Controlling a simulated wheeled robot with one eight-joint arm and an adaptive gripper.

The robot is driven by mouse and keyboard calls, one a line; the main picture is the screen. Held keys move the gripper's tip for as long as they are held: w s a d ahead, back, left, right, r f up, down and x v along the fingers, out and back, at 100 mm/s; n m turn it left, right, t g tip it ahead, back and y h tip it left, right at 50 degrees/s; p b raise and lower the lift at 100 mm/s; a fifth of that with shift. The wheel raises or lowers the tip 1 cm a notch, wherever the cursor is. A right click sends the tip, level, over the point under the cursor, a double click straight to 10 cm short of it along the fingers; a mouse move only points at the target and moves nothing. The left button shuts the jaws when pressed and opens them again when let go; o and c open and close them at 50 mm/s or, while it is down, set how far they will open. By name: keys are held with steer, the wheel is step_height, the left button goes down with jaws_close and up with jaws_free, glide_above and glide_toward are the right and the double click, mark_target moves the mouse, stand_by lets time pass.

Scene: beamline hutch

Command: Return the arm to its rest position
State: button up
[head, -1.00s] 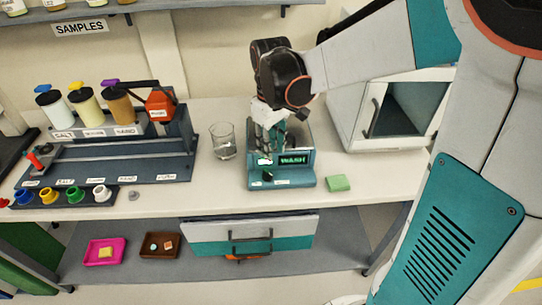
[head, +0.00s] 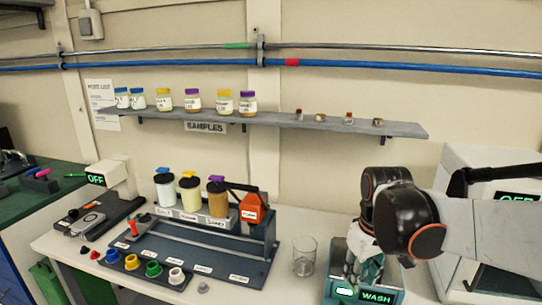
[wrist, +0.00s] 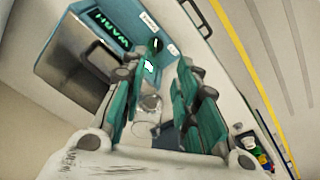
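My gripper (head: 362,268) hangs from my bent arm over the teal wash station (head: 375,295), whose green display reads WASH. In the head view, its fingertips point down in front of or over the station and partly hide it; I cannot tell if they touch. In the wrist view, my gripper (wrist: 166,62) has its two teal fingers apart with a gap between them, and I see nothing held. The wash station (wrist: 100,22) also shows there, beyond the left finger.
A glass beaker (head: 304,256) stands left of the station. Further left is a grey rack (head: 190,250) with three lidded jars and coloured caps. A white cabinet (head: 480,255) stands to the right. A shelf (head: 290,121) with sample jars runs above.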

steer(key=s+r+m+t, duration=0.1)
steer(key=s+t, duration=0.1)
steer(key=s, duration=0.4)
steer(key=s+a+r+m+t, duration=0.1)
steer(key=s+m+t, duration=0.1)
steer(key=s, duration=0.4)
steer(key=shift+a+r+m+t, duration=0.3)
steer(key=shift+r+t, duration=0.1)
steer(key=shift+t, duration=0.4)
